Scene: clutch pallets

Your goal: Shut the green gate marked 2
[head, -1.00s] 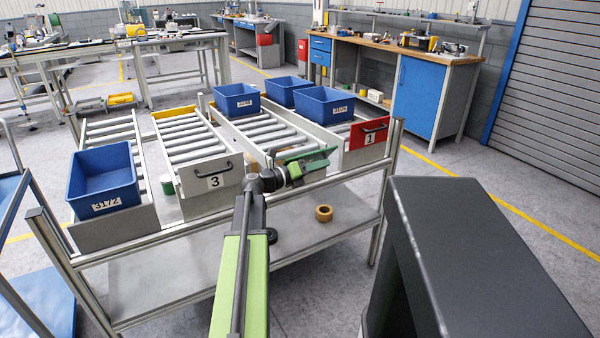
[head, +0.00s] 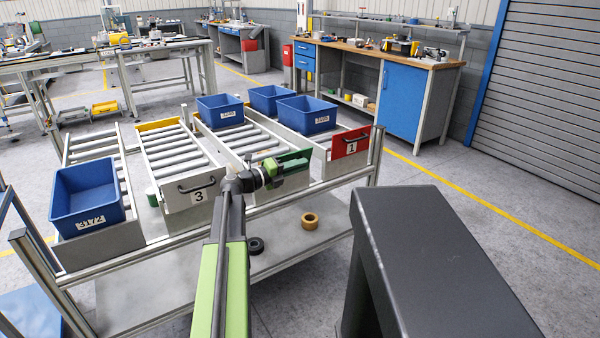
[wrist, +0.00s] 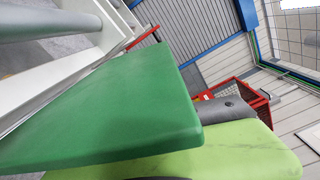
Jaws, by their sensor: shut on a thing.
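The green gate (head: 293,158) is at the front end of the middle-right roller lane, between the white gate marked 3 (head: 190,193) and the red gate marked 1 (head: 350,143). My gripper (head: 277,171) is at the gate's front and covers part of it. It is shut on the gate. The gate looks close to upright, but I cannot tell whether it is fully closed. Its number is hidden. In the wrist view the gate (wrist: 130,95) fills the middle as a plain green panel, with a light green finger (wrist: 220,155) against its lower edge.
Blue bins stand on the lanes: one at the front left (head: 87,200) and others farther back, such as the one behind the red gate (head: 306,115). A tape roll (head: 310,220) and a black ring (head: 256,246) lie on the lower shelf.

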